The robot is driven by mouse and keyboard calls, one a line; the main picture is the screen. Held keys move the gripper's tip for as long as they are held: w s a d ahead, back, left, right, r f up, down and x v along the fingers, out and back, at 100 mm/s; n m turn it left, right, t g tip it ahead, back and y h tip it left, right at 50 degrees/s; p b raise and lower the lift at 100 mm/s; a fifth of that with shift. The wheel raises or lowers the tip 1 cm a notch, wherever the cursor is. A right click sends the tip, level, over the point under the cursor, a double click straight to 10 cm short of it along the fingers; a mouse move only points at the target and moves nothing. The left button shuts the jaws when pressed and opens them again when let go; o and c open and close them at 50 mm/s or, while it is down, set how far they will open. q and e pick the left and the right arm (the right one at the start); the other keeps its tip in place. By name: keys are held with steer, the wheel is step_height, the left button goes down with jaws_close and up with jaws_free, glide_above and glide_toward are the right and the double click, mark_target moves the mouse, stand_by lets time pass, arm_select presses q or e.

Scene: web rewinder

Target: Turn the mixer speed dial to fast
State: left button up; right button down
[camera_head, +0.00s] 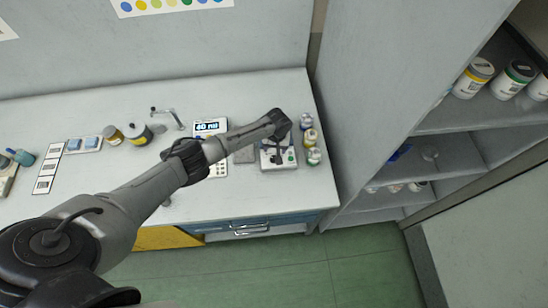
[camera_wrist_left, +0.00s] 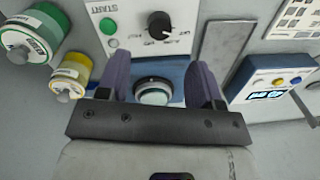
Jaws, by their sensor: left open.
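The mixer (camera_head: 279,162) is a white unit on the grey bench in the head view. In the wrist view its panel carries a black speed dial (camera_wrist_left: 160,22) with a white pointer mark, and small labels too blurred to read. A green START button (camera_wrist_left: 107,26) is to the dial's left. In the head view my left gripper (camera_head: 277,143) hides part of the mixer. My right gripper is not in view.
Several lidded jars (camera_head: 308,138) stand close to the mixer's right. A grey pad (camera_head: 244,155) and a scale with a lit display (camera_head: 207,126) are on its left. A tall grey cabinet wall (camera_head: 375,90) rises right of the bench.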

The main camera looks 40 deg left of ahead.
mark_target(274, 155)
arm_select(q)
step_height(274, 155, down, 6)
steer(key=shift+a+r+b, duration=0.1)
steer(key=shift+a+b, duration=0.05)
steer(key=shift+b, duration=0.7)
steer(key=shift+s+f+b, duration=0.1)
steer(key=shift+f+b, duration=0.3)
steer(key=shift+f, duration=0.7)
steer(key=c, duration=0.9)
